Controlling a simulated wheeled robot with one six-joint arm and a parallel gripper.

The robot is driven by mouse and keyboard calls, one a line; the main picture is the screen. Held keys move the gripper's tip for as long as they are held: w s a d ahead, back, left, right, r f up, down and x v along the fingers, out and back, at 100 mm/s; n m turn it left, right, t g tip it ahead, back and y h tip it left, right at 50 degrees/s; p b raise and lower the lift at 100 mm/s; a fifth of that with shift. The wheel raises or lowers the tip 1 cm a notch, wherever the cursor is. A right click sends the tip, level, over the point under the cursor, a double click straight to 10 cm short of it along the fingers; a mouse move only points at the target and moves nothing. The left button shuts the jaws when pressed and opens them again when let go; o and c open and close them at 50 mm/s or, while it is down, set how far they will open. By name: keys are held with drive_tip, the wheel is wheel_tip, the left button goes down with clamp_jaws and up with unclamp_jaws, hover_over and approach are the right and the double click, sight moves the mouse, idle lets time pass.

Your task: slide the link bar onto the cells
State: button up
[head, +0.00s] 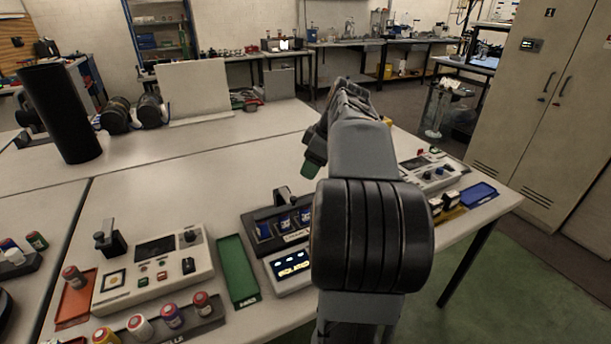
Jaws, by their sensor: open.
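Several blue cells (285,226) stand in a dark holder (262,216) at the middle of the bench, with a dark upright piece behind them. My arm hides the holder's right end. I cannot pick out the link bar for certain; it may be hidden or too small to tell. My gripper (312,165) is partly seen, with a green fingertip pointing down. It is open, above and behind the cell holder, and apart from it. Nothing shows between its fingers. A small unit with a lit display (292,262) sits in front of the holder.
A green tray (238,270) lies left of the holder. Further left are a control box (150,272), an orange tray (76,300) and a rack of coloured vials (170,318). Right of my arm are another control box (432,172) and a blue tray (478,194). The bench behind is mostly clear.

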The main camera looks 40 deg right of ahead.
drive_tip(key=shift+v, duration=1)
drive_tip(key=s+a+f+m+h+p, duration=0.1)
drive_tip(key=a+f+m+h+p, duration=0.15)
drive_tip(key=f+m, duration=0.5)
drive_tip(key=s+a+r+p, duration=0.1)
drive_tip(key=s+a+p, duration=0.2)
drive_tip(key=a, duration=0.8)
drive_tip(key=s+a+r+n+p, duration=0.1)
drive_tip(key=s+a+p, duration=0.3)
drive_tip(key=a, duration=0.7)
drive_tip(key=shift+r+p, duration=0.5)
drive_tip(key=shift+r, duration=0.1)
drive_tip(key=shift+n, duration=0.25)
drive_tip(key=shift+c, duration=0.3)
